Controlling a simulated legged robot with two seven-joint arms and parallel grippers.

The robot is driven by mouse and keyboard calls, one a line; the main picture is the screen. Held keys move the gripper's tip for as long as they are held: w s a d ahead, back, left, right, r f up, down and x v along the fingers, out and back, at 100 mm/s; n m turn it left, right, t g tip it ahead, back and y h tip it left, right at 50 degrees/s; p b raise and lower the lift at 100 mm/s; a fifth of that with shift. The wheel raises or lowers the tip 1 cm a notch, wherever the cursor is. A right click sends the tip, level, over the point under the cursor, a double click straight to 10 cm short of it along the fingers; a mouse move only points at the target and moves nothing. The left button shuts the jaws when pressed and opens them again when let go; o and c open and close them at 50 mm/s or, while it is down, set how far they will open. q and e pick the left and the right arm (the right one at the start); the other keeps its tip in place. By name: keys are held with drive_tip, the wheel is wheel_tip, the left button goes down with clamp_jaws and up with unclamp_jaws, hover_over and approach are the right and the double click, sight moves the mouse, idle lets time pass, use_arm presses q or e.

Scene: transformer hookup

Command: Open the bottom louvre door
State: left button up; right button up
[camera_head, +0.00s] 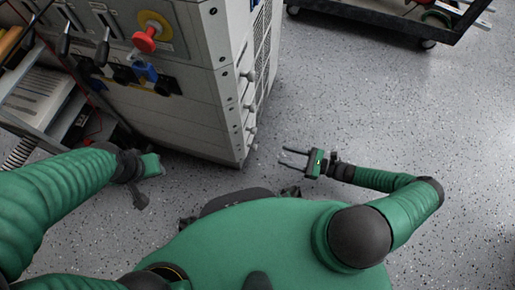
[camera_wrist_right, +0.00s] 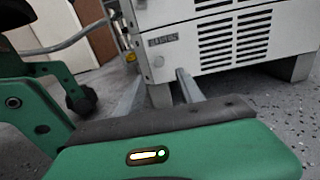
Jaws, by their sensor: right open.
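The grey-white cabinet (camera_head: 185,125) stands ahead of me in the head view. Its right side, with louvre slots, shows only at a steep angle. In the right wrist view a louvred panel (camera_wrist_right: 235,40) with rows of dark slots and a small label shows low on the cabinet. It looks closed; I see no clear handle on it. My right gripper (camera_head: 284,158) is open and empty, low beside the cabinet's near right corner and apart from it. In the wrist view its two fingers (camera_wrist_right: 160,78) point toward the cabinet's lower edge. My left gripper (camera_head: 150,166) is near the cabinet's front; its jaws are unclear.
A red knob (camera_head: 144,41) on a yellow plate and several black levers are on the cabinet's front. A metal shelf (camera_head: 35,130) stands at the left. A dark wheeled cart (camera_head: 390,22) is at the back right. The speckled floor at the right is clear.

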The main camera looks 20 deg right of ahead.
drive_tip(key=b+x, duration=0.4)
drive_tip(key=x, duration=0.7)
drive_tip(key=shift+a, duration=0.2)
drive_tip(key=shift+c, duration=0.3)
clamp_jaws()
drive_tip(key=shift+w+d, duration=0.1)
idle(0.3)
